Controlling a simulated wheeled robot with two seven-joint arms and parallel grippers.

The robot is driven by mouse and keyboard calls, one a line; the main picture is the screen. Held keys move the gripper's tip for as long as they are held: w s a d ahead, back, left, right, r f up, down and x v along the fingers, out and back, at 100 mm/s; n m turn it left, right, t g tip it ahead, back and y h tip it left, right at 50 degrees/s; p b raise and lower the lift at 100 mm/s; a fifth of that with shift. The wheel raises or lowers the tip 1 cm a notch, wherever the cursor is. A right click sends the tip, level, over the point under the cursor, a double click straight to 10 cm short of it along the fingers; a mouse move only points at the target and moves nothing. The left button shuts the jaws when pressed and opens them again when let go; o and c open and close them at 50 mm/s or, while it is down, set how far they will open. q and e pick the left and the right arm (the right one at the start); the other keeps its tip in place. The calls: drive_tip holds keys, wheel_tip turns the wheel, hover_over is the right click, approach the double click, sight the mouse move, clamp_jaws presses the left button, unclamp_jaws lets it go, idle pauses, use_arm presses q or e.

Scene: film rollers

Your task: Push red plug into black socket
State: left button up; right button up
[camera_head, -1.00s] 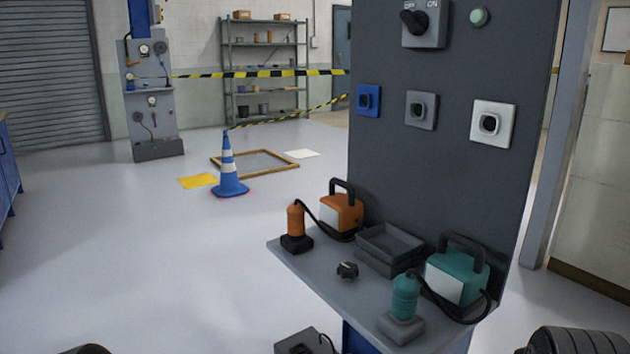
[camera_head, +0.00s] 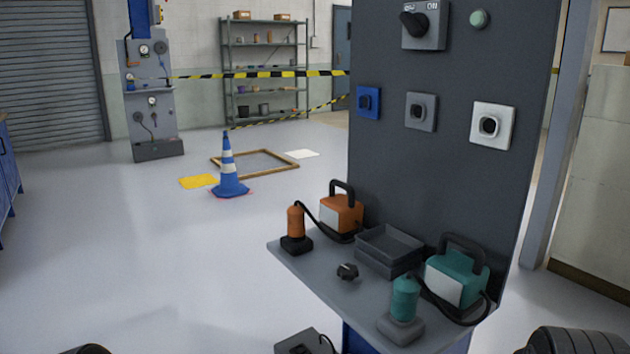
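An orange plug (camera_head: 296,224) with a black base stands upright at the left of the grey shelf, its black cable running to an orange box (camera_head: 342,213). A teal plug (camera_head: 405,297) stands at the shelf's front right, cabled to a teal box (camera_head: 457,276). On the dark panel are a blue socket (camera_head: 368,101), a grey socket (camera_head: 421,111) and a white socket (camera_head: 492,125), each with a dark opening and nothing in it. I see no clearly red plug and no socket with a black plate.
The grey shelf (camera_head: 326,278) also bears a dark tray (camera_head: 389,250) and a small black knob (camera_head: 347,271). A rotary switch (camera_head: 424,25) and green button (camera_head: 479,18) sit above the sockets. A blue cone (camera_head: 228,169) stands left on open floor.

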drive_tip(key=shift+c, duration=0.2)
clamp_jaws()
idle(0.7)
drive_tip(key=shift+r, duration=0.15)
drive_tip(key=shift+r+p, duration=2.9)
drive_tip(key=shift+p, duration=0.1)
